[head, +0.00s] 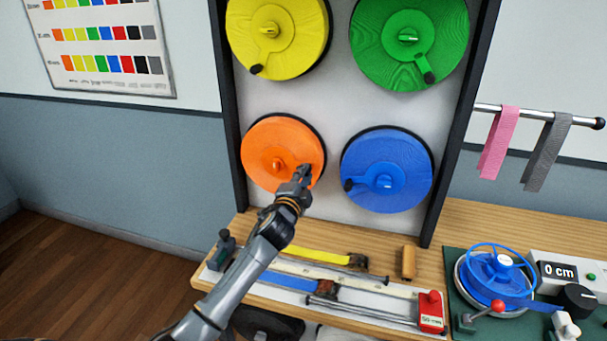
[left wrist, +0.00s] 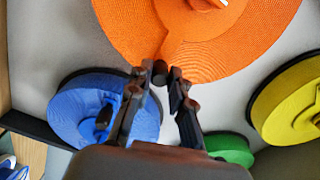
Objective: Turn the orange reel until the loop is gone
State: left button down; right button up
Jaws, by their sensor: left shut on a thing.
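The orange reel (head: 270,145) is mounted at the lower left of the wall panel; it fills the top of the left wrist view (left wrist: 225,50). My left gripper (head: 304,172) is at the reel's lower right part and hides the crank end there. In the left wrist view, its two dark fingers (left wrist: 160,80) are shut on the reel's dark crank knob (left wrist: 160,71). I see no strap loop hanging at the orange reel. My right gripper does not show.
Yellow (head: 280,30), green (head: 408,45) and blue (head: 387,170) reels share the panel. Below, the bench holds a strap tray (head: 210,278) and a blue handwheel (head: 495,275) beside a display reading 0 cm. Pink (head: 498,145) and grey strips hang on a rail at right.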

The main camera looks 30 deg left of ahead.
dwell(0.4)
pick_arm(q)
jog(key=c, duration=1.2)
grip_release()
jog(key=v, duration=1.2)
jog(key=shift+f, duration=0.1)
